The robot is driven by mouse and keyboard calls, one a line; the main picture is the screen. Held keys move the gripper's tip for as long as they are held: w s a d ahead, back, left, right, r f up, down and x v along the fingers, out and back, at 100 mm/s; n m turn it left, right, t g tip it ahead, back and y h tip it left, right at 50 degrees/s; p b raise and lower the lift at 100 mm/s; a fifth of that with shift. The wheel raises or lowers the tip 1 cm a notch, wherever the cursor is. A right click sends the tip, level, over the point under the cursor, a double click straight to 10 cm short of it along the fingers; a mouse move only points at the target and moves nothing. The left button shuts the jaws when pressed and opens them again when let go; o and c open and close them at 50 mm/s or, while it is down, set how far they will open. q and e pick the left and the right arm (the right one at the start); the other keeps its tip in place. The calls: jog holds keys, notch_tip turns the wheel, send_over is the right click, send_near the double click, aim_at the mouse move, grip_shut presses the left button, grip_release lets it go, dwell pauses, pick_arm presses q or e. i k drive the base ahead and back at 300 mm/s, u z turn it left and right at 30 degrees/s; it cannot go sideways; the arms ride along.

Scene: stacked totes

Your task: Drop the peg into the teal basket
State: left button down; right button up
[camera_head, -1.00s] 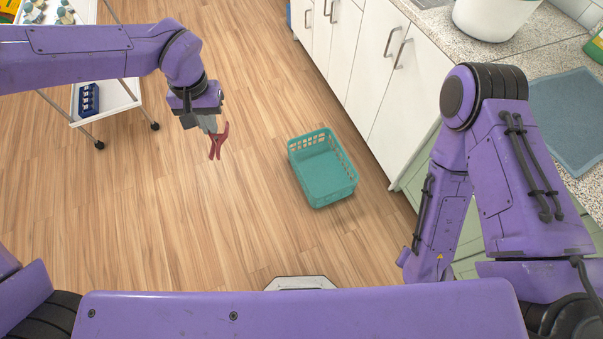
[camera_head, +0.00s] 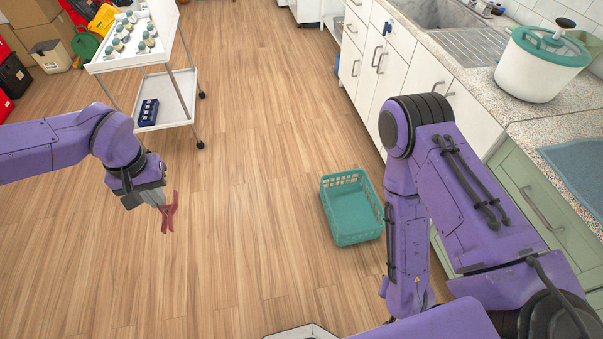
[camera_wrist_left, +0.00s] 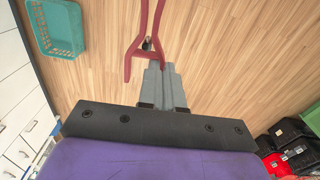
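The peg (camera_head: 169,214) is a red clothespin-like piece with two prongs. My left gripper (camera_head: 163,205) is shut on it and holds it in the air, left of the basket. In the left wrist view the peg (camera_wrist_left: 145,50) sticks out beyond the grey fingers of the left gripper (camera_wrist_left: 157,72). The teal basket (camera_head: 352,215) stands on the floor, upright and apart from the peg; its inside looks empty. It also shows at the upper left of the left wrist view (camera_wrist_left: 56,28). My right arm hangs just right of the basket; its gripper is not visible.
A white cart (camera_head: 165,100) with bottles on top and a blue item (camera_head: 148,112) below stands at the upper left. Cabinets and a counter (camera_head: 560,115) with a white pot (camera_head: 542,65) line the right. The wooden floor between the cart and the basket is clear.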

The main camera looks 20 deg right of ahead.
aim_at(345, 207)
jog(key=z, duration=0.5)
jog(key=i, duration=1.1)
jog(key=z, duration=1.35)
jog(key=i, duration=0.3)
jog(key=z, duration=0.2)
